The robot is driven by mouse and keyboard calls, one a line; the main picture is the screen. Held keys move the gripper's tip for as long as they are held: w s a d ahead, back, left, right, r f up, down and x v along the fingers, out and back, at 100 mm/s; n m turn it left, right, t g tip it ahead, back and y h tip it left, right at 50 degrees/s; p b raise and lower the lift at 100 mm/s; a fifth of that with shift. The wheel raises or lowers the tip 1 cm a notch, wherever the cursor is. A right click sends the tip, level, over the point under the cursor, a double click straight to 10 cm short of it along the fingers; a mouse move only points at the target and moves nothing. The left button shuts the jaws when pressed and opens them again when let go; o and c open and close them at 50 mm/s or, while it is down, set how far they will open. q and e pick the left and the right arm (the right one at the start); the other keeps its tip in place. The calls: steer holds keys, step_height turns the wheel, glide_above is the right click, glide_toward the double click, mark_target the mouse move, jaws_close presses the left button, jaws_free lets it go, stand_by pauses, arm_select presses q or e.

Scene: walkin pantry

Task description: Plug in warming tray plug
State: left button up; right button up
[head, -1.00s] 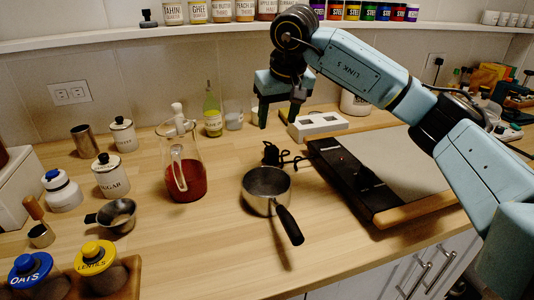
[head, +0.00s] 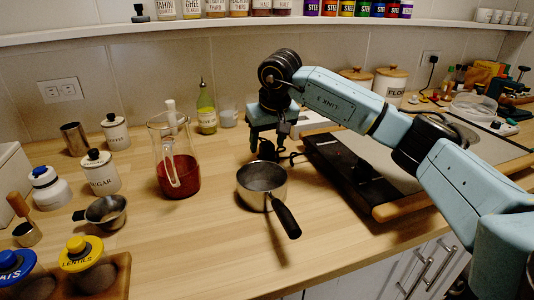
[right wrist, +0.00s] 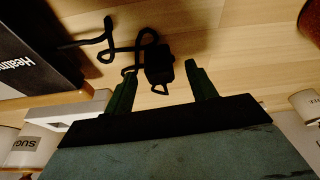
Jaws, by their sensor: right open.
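The black plug (right wrist: 158,66) lies on the wooden counter with its dark cord (right wrist: 118,50) in loose loops beside it. In the head view, the plug (head: 267,151) is partly hidden by my right gripper (head: 269,146). The cord runs to the black warming tray (head: 345,172), whose printed edge also shows in the right wrist view (right wrist: 35,55). My right gripper points down over the plug, open. In the right wrist view its fingers (right wrist: 160,72) stand on either side of the plug, with gaps visible. A double wall outlet (head: 60,89) is at the back left. My left gripper is out of view.
A saucepan (head: 261,186) stands just in front of the plug. A red-filled pitcher (head: 176,172) and a green bottle (head: 206,109) stand left of it. A white device (head: 314,120) sits behind. A second outlet (head: 431,58) at right holds a black plug.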

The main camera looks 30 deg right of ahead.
steer(key=c, duration=1.1)
steer(key=shift+r, duration=0.1)
